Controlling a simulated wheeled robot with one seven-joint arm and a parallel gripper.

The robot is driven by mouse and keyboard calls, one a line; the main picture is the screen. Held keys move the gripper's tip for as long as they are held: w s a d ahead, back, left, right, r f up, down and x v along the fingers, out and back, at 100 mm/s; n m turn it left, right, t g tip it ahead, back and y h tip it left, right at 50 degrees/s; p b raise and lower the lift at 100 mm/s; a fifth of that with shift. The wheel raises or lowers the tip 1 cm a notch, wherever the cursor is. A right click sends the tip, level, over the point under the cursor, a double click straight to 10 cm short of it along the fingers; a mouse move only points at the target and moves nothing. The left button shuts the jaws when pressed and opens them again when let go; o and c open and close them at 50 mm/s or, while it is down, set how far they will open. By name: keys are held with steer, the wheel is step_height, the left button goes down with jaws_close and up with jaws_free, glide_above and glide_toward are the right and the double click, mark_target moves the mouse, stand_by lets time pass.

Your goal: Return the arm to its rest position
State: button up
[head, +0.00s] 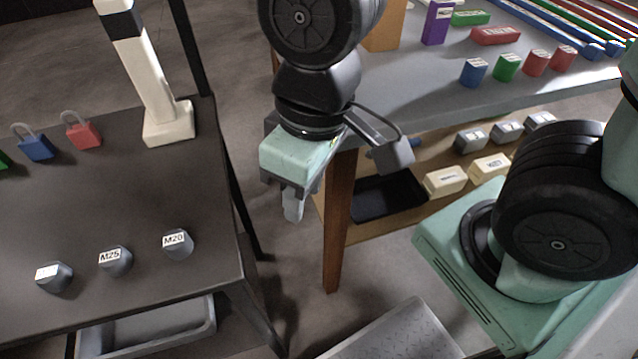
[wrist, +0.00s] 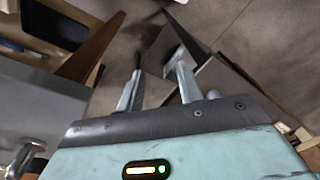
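My gripper (head: 293,212) hangs in the gap between the dark table (head: 120,200) on the left and the grey table (head: 430,80) on the right, pointing down. My arm comes down from the top of the head view and is bent.
A wooden leg (head: 338,225) of the grey table stands close right of my gripper. Labelled weights (head: 178,243), padlocks (head: 82,130) and a white post (head: 168,122) are on the dark table. Coloured blocks (head: 507,67) stand on the grey table. A black tray (head: 385,197) lies on its lower shelf.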

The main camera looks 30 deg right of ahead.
steer(key=shift+s+d+n+h, duration=0.3)
steer(key=shift+s+d+n, duration=0.2)
steer(key=shift+d, duration=0.25)
step_height(320, 180, up, 13)
steer(key=p, duration=1.2)
steer(key=shift+p, duration=0.4)
steer(key=shift+f, duration=0.1)
